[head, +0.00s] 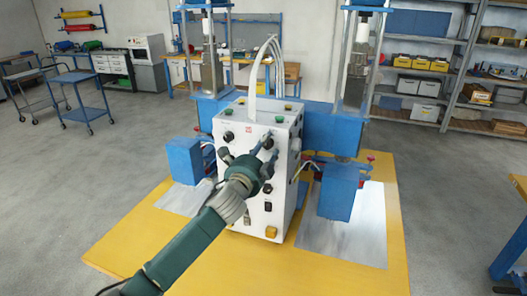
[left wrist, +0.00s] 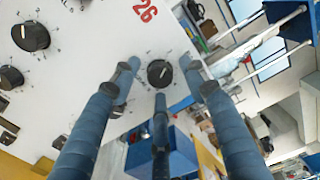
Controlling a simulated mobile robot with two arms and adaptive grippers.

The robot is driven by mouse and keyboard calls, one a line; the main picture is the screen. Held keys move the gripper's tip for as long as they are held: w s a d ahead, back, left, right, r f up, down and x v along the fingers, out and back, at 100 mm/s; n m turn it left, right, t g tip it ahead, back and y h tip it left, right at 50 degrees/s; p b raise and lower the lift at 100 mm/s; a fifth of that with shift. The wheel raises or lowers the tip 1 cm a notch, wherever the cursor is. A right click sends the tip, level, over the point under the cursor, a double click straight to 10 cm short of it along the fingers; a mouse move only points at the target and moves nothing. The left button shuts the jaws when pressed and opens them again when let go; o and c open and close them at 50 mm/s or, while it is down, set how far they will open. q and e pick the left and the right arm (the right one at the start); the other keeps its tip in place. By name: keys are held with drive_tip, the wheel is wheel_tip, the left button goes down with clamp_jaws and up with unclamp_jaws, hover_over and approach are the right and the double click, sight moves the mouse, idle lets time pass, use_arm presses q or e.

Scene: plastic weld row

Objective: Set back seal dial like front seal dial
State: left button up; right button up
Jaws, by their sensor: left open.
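The white control box (head: 252,125) carries several black dials on its front. My left gripper (head: 262,155) reaches up to the upper right of this face, its fingers spread. In the left wrist view, the open fingers (left wrist: 160,82) stand around one black dial (left wrist: 160,73), which has a pale pointer line and small scale marks. I cannot tell whether they touch it. Two more black dials, one higher (left wrist: 31,36) and one lower (left wrist: 10,77), show at the left of the wrist view. Labels are too small to tell which dial is front or back seal. My right gripper is out of view.
The box stands on a yellow platform (head: 130,248) between blue machine blocks, one at the left (head: 184,160) and one at the right (head: 338,192). Grey metal plates lie under both. Cables rise from the box top. Shelves and carts stand farther back on open floor.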

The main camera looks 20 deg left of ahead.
use_arm(q)
drive_tip(key=s, duration=1.2)
drive_tip(key=shift+a, duration=0.2)
